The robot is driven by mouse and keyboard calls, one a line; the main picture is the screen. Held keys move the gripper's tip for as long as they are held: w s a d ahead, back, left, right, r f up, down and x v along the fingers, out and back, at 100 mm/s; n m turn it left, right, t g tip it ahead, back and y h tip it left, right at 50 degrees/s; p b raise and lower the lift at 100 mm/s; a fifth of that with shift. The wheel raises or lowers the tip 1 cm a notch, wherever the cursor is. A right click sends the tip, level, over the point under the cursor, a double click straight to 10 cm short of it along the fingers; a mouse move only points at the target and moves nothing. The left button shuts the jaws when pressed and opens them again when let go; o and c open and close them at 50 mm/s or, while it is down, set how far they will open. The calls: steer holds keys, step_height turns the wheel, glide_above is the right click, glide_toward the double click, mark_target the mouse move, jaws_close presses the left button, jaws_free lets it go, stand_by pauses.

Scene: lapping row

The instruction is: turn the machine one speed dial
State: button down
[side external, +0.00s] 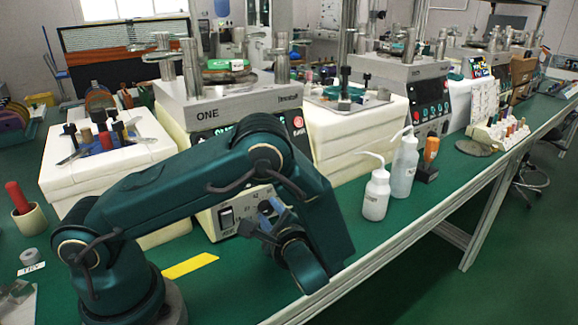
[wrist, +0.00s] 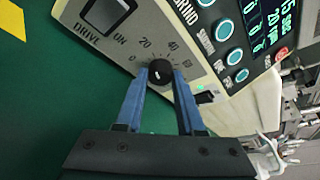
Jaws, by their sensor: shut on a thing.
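The speed dial of machine one is a small round black knob (wrist: 160,71) with a pale mark, beside a printed scale showing 0, 20 and 40, in the wrist view. My gripper (wrist: 161,78) is shut on the dial, with one blue finger on each side of it. Machine one (side external: 232,111), labelled ONE, stands behind my arm in the side view. There my gripper (side external: 270,211) is at the lower front panel, and the dial is hidden behind it. A DRIVE rocker switch (wrist: 107,14) sits left of the dial in the wrist view.
Round buttons (wrist: 224,29) and a lit display (wrist: 265,25) are on the panel. White bottles (side external: 376,196) (side external: 404,168) and an orange-topped bottle (side external: 430,152) stand to the right on the green bench. Yellow tape (side external: 190,266) marks the bench in front, where the surface is mostly clear.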

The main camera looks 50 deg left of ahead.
steer(key=n, duration=0.1)
steer(key=n+t+y, duration=0.1)
steer(key=n, duration=0.1)
steer(key=shift+s+f+n, duration=0.15)
steer(key=shift+n, duration=0.15)
steer(key=n+t+y, duration=0.1)
steer(key=n, duration=0.2)
steer(key=shift+f+n, duration=0.1)
steer(key=shift+n, duration=0.5)
steer(key=c, duration=0.5)
jaws_free()
steer(key=shift+v, duration=2.55)
steer(key=shift+f, duration=0.15)
